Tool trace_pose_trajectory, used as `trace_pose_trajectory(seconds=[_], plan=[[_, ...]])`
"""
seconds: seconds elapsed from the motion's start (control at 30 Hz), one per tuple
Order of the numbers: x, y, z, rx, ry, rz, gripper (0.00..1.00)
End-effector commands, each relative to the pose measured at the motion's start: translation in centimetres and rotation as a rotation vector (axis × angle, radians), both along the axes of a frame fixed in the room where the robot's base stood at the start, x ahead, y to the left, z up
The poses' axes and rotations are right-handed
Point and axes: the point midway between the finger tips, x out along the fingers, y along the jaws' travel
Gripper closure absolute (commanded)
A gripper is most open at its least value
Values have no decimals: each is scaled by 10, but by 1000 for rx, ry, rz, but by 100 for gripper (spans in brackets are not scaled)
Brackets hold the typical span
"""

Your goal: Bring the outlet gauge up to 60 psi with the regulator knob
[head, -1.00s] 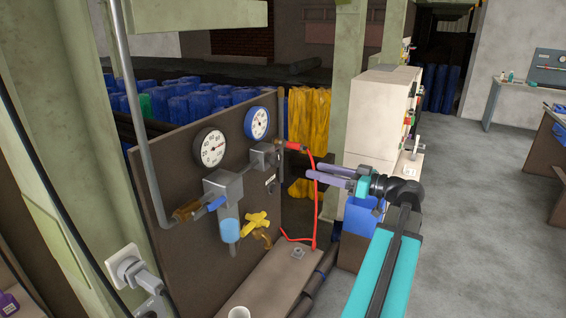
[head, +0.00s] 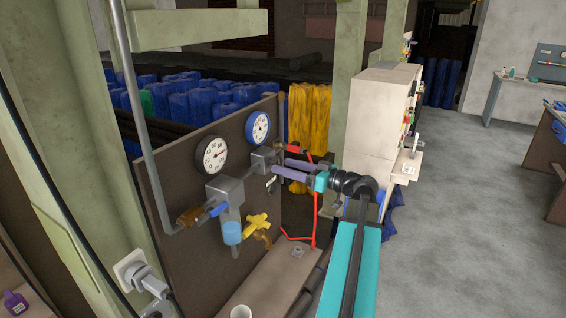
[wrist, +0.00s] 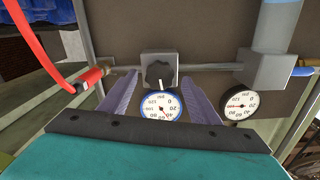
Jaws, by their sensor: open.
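The dark regulator knob (wrist: 159,74) sits on a grey regulator block (wrist: 160,57) on the panel. In the wrist view it appears between my finger tips; I cannot tell whether they touch it. In the head view I cannot make out the knob by the grey block (head: 263,159). My gripper (head: 280,166) is open, its purple fingers reaching toward the block. The blue-rimmed gauge (head: 258,127) is above the block; it also shows in the wrist view (wrist: 161,106), its numbers upside down. Its exact reading is too small to tell.
A second, dark-rimmed gauge (head: 212,155) is on the same brown panel (head: 166,162). A yellow valve handle (head: 257,223) and a filter with a blue bowl (head: 232,233) are below. A red hose (head: 313,224) hangs near my gripper. A bench (head: 275,281) is below.

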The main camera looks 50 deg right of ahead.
Motion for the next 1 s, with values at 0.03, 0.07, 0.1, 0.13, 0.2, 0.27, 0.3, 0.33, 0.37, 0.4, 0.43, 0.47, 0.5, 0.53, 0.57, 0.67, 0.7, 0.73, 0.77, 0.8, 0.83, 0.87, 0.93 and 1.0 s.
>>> trace_pose_trajectory(seconds=[0.03, 0.07, 0.1, 0.13, 0.2, 0.27, 0.3, 0.33, 0.37, 0.4, 0.43, 0.47, 0.5, 0.53, 0.57, 0.67, 0.7, 0.73, 0.77, 0.8, 0.83, 0.87, 0.93, 1.0], plan=[[6, 1, 2, 0, 0, 1, 43], [8, 2, 2, 0, 0, 1, 43], [11, 2, 2, 0, 0, 0, 43], [13, 3, 2, -1, 0, 0, 43], [17, 4, 1, 0, 0, 0, 43], [19, 4, 1, 0, 0, 0, 43], [19, 4, 0, 0, 0, 0, 43], [20, 5, 0, 0, 0, -1, 43], [20, 5, 0, 0, 0, -1, 43], [20, 4, 0, 0, 0, -1, 43], [20, 4, 0, 0, 0, -1, 43], [20, 4, 0, 0, 0, -1, 43], [20, 4, 0, 0, 0, -1, 43], [20, 4, 0, 0, 0, -1, 43], [20, 4, 0, 0, 0, -1, 43], [20, 4, 0, 0, 0, -2, 55], [19, 4, 0, 0, 0, -2, 62], [19, 4, 0, 0, 0, -2, 67], [19, 4, 0, 0, 1, -3, 72], [19, 4, 0, -1, -1, -3, 79], [19, 4, 0, -1, -1, -3, 84], [19, 4, 0, 0, 0, -3, 84], [19, 4, 0, 0, 1, -3, 84], [19, 4, 0, 2, 0, -3, 84]])
